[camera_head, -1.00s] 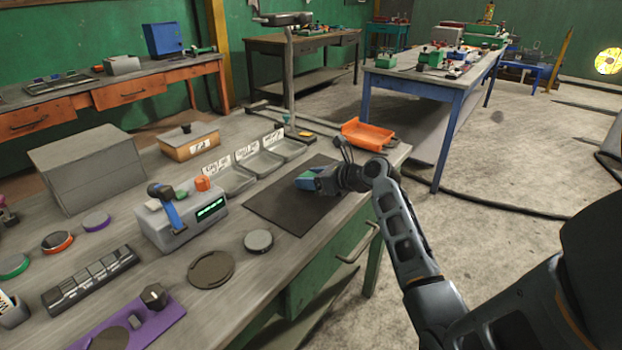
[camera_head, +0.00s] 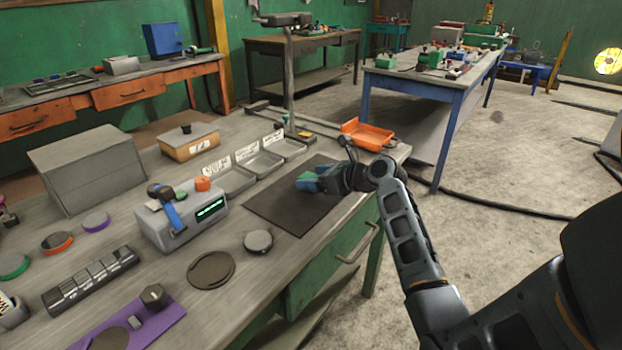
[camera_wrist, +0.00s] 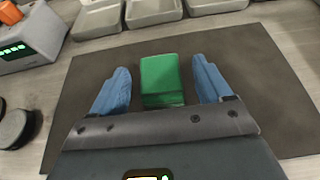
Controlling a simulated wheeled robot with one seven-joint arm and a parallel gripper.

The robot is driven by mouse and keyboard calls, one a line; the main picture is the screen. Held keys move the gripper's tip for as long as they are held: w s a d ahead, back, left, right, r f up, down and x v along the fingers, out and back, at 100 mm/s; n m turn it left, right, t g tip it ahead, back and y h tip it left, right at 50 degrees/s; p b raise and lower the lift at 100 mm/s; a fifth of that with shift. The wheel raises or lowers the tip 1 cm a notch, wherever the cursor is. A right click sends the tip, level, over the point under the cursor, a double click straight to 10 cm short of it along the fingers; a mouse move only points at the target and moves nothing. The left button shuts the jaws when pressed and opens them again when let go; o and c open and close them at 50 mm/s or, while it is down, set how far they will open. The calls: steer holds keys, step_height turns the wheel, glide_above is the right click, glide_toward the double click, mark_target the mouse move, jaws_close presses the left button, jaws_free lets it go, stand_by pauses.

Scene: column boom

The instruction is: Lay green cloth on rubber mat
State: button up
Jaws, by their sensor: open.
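The green cloth (camera_wrist: 162,80) is a small folded block lying on the dark rubber mat (camera_wrist: 258,70) in the wrist view. In the head view only a little green of the cloth (camera_head: 309,174) shows by the fingers, and the mat (camera_head: 272,208) spreads around it. My gripper (camera_wrist: 163,85) has blue fingers, open, one on each side of the cloth with a gap on both sides. In the head view my gripper (camera_head: 306,183) is low over the mat. The cloth's near end is partly hidden by the gripper body.
Grey trays (camera_head: 262,163) stand behind the mat, and an orange bin (camera_head: 368,134) is at the back right. A grey device with a green display (camera_head: 183,217) and a round grey puck (camera_head: 258,241) are left of the mat. The mat's front part is bare.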

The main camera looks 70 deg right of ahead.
steer(key=v, duration=1)
steer(key=shift+s+a, duration=0.1)
steer(key=shift+s, duration=0.15)
